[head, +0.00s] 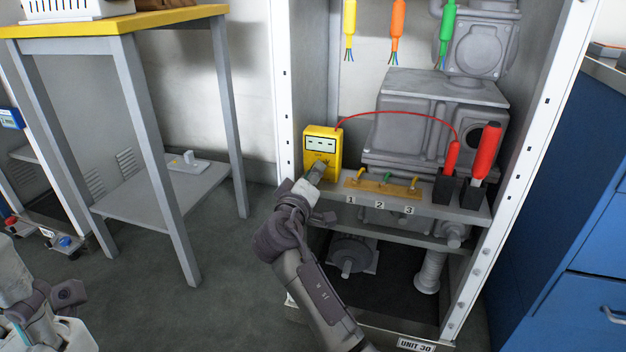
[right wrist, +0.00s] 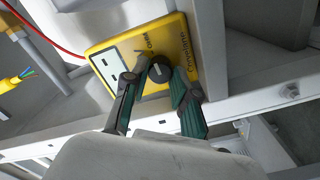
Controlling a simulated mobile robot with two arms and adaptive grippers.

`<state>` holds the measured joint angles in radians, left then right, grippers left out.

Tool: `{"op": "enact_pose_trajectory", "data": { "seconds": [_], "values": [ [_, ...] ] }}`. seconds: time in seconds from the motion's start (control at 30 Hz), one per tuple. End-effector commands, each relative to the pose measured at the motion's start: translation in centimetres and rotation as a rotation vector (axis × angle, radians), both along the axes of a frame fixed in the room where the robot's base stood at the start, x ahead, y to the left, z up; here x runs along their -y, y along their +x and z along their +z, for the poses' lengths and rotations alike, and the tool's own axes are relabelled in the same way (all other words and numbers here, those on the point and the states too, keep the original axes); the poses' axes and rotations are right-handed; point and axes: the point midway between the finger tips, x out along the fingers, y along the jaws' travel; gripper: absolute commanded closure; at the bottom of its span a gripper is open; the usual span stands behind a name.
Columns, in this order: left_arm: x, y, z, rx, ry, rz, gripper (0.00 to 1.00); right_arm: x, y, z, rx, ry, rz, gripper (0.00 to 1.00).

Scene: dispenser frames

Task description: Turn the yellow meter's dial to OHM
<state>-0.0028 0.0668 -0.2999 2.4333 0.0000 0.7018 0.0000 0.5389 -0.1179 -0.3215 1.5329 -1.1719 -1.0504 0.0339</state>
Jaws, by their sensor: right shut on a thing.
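The yellow meter (head: 322,147) stands upright at the left end of the shelf in the open cabinet. My right gripper (head: 318,172) is at its lower front. In the right wrist view, the meter's yellow face (right wrist: 103,46) shows a pale display and the round dark dial (right wrist: 159,72). My right gripper's fingers (right wrist: 161,78) are on either side of the dial, shut on it.
A red lead (head: 400,113) arches from the meter to a red probe (head: 452,157) in a black holder. A numbered terminal strip (head: 382,188) sits right of the meter. Yellow, orange and green cables (head: 397,28) hang above. A yellow-topped table (head: 125,22) stands left.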

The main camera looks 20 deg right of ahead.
Motion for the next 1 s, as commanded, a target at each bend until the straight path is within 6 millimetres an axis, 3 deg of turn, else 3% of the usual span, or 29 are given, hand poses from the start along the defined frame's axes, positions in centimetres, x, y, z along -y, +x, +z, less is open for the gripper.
{"op": "enact_pose_trajectory", "data": {
  "seconds": [0.67, 0.7, 0.8, 0.83, 1.0],
  "values": [
    [0.09, -0.03, 0.17, 0.012, 0.002, 0.000, 0.60, -0.07, -0.06, -0.39, 0.027, 0.055, -0.001, 1.00],
    [0.09, -0.03, 0.17, 0.013, 0.003, 0.000, 0.60, -0.07, -0.06, -0.39, 0.027, 0.054, -0.001, 0.70],
    [0.08, -0.04, 0.18, 0.013, 0.002, 0.000, 0.60, -0.07, -0.05, -0.33, 0.028, 0.054, -0.001, 0.53],
    [0.08, -0.04, 0.19, 0.013, 0.002, 0.000, 0.60, -0.06, -0.04, -0.30, 0.028, 0.053, 0.000, 0.48],
    [0.07, -0.05, 0.20, 0.013, 0.002, 0.000, 0.60, -0.03, -0.03, -0.17, 0.030, 0.052, -0.001, 0.47]
  ]
}}
